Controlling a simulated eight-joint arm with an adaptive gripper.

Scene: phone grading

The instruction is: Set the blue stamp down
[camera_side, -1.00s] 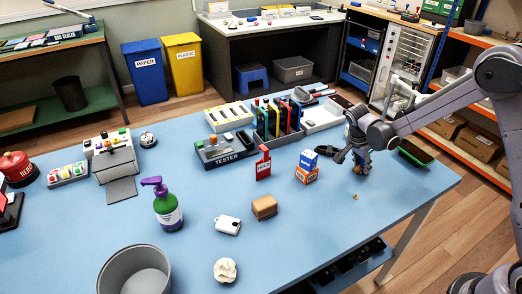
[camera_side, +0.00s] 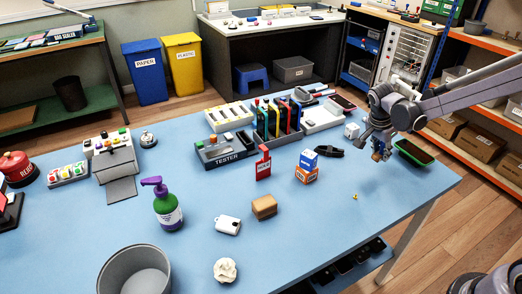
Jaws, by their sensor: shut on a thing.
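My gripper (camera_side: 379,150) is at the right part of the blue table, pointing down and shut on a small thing. Its fingers hide most of it; I take it to be the blue stamp, of which only small bluish and brownish parts show between the fingers. I cannot tell whether its lower end touches the table. Just right of the gripper lies a dark, flat thing with a green rim (camera_side: 414,152).
A blue box on an orange box (camera_side: 306,174), a black strap-like thing (camera_side: 330,151) and a white cube (camera_side: 352,131) stand left of the gripper. A small yellow piece (camera_side: 355,197) lies in front. The table's front right (camera_side: 400,190) is bare.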

